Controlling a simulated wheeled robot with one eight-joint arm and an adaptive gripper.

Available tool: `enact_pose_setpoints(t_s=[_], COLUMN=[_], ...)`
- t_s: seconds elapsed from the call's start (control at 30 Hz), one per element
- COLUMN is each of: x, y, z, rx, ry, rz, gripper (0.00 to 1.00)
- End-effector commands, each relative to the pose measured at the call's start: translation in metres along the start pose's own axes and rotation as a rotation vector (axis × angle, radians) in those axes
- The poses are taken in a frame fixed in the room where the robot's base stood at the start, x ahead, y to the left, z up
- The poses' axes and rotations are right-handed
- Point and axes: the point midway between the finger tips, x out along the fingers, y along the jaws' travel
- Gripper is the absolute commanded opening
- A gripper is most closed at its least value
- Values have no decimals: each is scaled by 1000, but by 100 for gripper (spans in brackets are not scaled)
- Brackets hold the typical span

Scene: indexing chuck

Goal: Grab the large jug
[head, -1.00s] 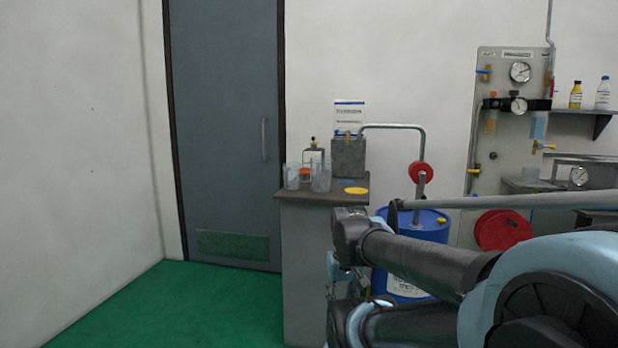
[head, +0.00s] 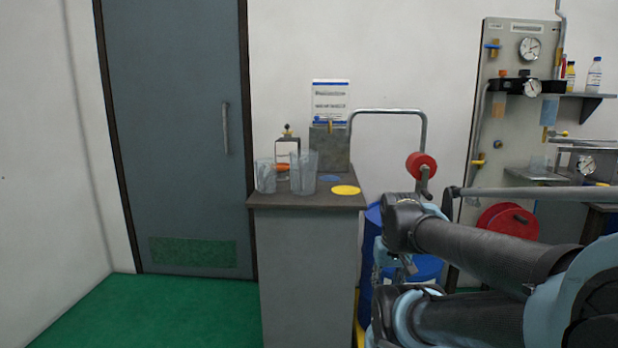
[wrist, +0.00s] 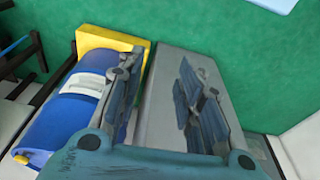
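Two clear jugs stand upright on top of a grey cabinet (head: 308,262) in the head view. The larger jug (head: 304,174) is on the right and the smaller jug (head: 265,177) is on the left, close beside it. Neither jug shows in the wrist view. My gripper (wrist: 158,80) is open and empty in the wrist view, its two fingers well apart, above a grey surface that looks like the cabinet. In the head view my folded arm is at the lower right, to the right of the cabinet and apart from the jugs; the fingers are hard to make out there.
Behind the jugs stand a small fixture with an orange part (head: 283,166) and a grey block (head: 331,150). A yellow disc (head: 345,190) lies right of the jugs. A blue drum (wrist: 68,122) is beside the cabinet. Green floor (head: 190,310) is clear at left.

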Motion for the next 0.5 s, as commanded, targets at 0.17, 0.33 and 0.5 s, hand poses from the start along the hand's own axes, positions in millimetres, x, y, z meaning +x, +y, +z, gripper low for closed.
enact_pose_setpoints(t_s=[0.17, 0.33, 0.5], x=[0, -18, -63], y=[0, -2, -8], z=[0, -4, -54], rx=[0, -15, -73], ry=[0, 17, 37], rz=[0, -3, -17], gripper=[38, 76, 100])
